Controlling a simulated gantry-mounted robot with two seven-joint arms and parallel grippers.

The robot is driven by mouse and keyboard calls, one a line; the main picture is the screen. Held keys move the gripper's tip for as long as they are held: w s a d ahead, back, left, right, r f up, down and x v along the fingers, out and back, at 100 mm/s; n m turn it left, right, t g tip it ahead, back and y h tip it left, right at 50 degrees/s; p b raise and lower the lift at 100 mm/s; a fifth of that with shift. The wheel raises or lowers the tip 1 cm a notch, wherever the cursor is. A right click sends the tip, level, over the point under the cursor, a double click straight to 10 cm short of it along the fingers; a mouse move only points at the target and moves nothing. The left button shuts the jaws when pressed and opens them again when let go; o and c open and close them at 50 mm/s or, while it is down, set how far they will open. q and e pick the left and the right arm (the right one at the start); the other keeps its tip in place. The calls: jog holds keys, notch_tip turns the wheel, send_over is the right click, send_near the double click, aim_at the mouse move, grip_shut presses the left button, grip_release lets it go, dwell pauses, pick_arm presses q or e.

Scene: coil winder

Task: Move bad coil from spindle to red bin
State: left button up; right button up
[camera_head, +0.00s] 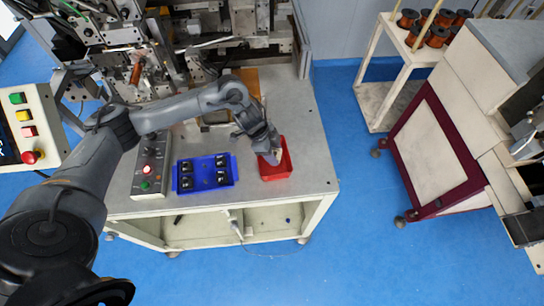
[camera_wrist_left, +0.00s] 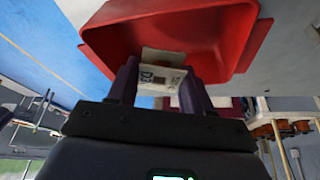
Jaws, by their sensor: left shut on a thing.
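The red bin (camera_head: 276,177) stands at the front right of the machine's worktop. My left gripper (camera_head: 272,156) reaches over it from the upper left, pointing down at the bin. I cannot tell exactly how deep the coil is in the bin. My right gripper is not in view.
A blue tray (camera_head: 179,190) with several black parts lies left of the bin. A button box (camera_head: 150,165) is left of that. The winding machine (camera_head: 140,70) stands behind. A shelf cart (camera_head: 385,95) with copper spools is at the back right, across blue floor.

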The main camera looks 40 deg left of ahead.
pick_arm(q)
jog(key=shift+a+f, duration=0.25)
jog(key=shift+a, duration=0.15)
jog(key=shift+f, duration=1.95)
jog(key=shift+f, duration=0.15)
jog(key=o, duration=1)
